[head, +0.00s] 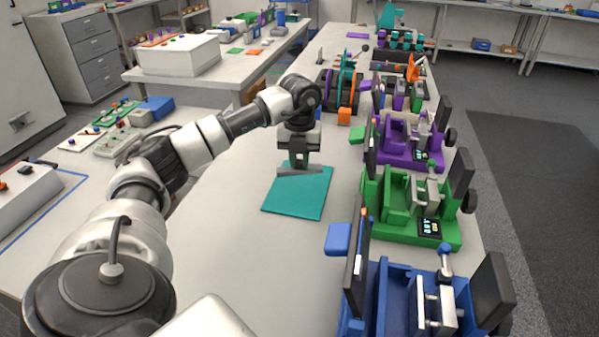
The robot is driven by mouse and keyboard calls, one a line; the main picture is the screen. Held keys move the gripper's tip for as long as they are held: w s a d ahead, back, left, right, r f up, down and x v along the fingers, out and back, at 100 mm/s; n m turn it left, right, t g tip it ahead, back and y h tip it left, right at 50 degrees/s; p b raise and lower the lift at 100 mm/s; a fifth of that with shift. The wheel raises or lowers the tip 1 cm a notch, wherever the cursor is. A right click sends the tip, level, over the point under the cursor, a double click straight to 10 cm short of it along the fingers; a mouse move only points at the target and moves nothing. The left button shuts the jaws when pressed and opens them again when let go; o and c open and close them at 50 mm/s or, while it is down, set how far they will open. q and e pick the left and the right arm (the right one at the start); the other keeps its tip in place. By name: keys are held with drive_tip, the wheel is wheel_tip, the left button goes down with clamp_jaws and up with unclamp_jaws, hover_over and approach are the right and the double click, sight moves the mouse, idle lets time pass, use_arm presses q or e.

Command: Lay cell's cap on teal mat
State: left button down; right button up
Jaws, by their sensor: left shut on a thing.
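The teal mat (297,200) lies flat on the near white bench, left of the row of coloured cyclers. My left gripper (300,168) points down over the mat's far part. It is shut on a grey, bar-like piece, probably the cap, though the fingers and the piece are hard to tell apart at this size. I cannot tell whether the piece touches the mat. The green cycler (398,228), the purple cycler (398,155) and the blue cycler (375,290) stand on the right side of the bench. My right gripper is not in view.
A blue block (338,239) and an orange block (344,117) stand beside the cyclers. Dark upright panels rise along the cyclers. The bench left of and nearer than the mat is clear. Other benches with trays and a white box (178,55) stand left.

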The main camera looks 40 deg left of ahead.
sight(300, 168)
use_arm(q)
drive_tip(key=shift+s+d+f, duration=0.1)
drive_tip(key=shift+f, duration=2.05)
drive_tip(key=shift+f, duration=0.15)
drive_tip(key=c, duration=1.1)
unclamp_jaws()
drive_tip(key=shift+o, duration=0.2)
wheel_tip(300, 168, up, 12)
drive_tip(key=shift+r, duration=0.2)
